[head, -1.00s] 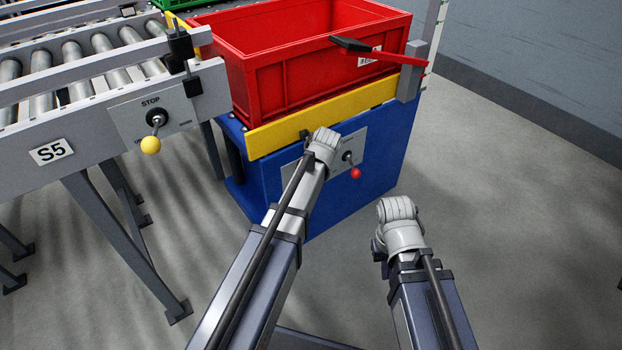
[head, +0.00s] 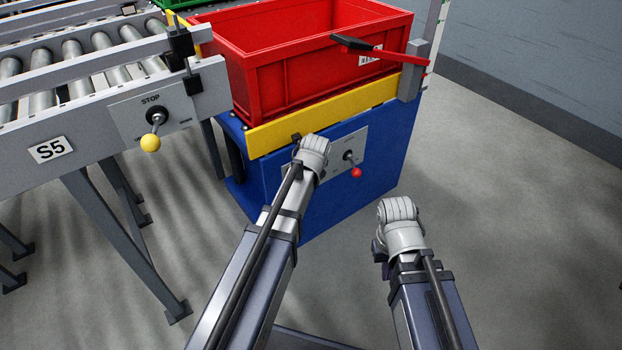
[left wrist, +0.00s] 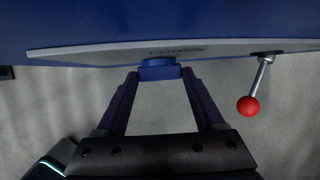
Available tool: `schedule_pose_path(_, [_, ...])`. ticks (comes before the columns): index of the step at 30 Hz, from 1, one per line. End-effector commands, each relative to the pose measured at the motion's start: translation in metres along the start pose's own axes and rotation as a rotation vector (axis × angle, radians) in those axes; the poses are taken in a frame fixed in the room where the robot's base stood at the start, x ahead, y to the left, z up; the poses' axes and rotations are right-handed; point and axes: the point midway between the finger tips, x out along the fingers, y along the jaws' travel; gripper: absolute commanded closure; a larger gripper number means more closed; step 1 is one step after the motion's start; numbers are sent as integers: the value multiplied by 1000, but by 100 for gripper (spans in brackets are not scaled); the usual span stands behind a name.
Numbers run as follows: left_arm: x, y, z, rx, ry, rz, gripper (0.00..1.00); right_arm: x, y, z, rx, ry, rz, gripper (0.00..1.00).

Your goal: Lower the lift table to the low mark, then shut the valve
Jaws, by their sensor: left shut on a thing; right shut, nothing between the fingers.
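The lift table has a blue base (head: 375,200) and a yellow top edge (head: 320,118). A panel (head: 335,155) on its front has a lever with a red ball (head: 356,172), which also hangs in the left wrist view (left wrist: 248,106). My left gripper (left wrist: 160,84) has its fingers on a blue knob (left wrist: 160,69) under the panel's edge; my wrist hides them in the head view. A striped post (head: 436,35) with a green mark stands at the table's right corner. My right gripper (head: 398,212) is shut and empty, over the floor right of the table.
A red crate (head: 285,85) sits on the table. A red bar with a black grip (head: 362,44) crosses its front right. At left is a roller conveyor marked S5 (head: 51,150), with a yellow-ball STOP lever (head: 150,143). Floor at right is clear up to the wall.

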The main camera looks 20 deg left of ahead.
Motion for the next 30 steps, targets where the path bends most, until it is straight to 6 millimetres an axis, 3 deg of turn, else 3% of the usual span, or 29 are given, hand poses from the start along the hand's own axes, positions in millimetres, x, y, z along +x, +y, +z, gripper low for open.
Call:
schedule_pose_path(2, [0, 0, 0, 1, 1, 1, 86, 0, 0, 0, 0, 0, 0, 100])
schedule_pose_path(3, [0, 0, 0, 1, 1, 1, 29, 0, 0, 0, 0, 0, 0, 100])
schedule_pose_path(11, [0, 0, 0, 1, 1, 1, 0, 0, 0, 0, 0, 0, 0, 100])
schedule_pose_path(22, [-5, 0, 0, 1, 1, 1, 0, -4, 0, 0, 0, 0, 0, 100])
schedule_pose_path(30, [-33, 0, 1, 0, 1, 1, 0, -30, 3, 2, 0, -2, 0, 100])
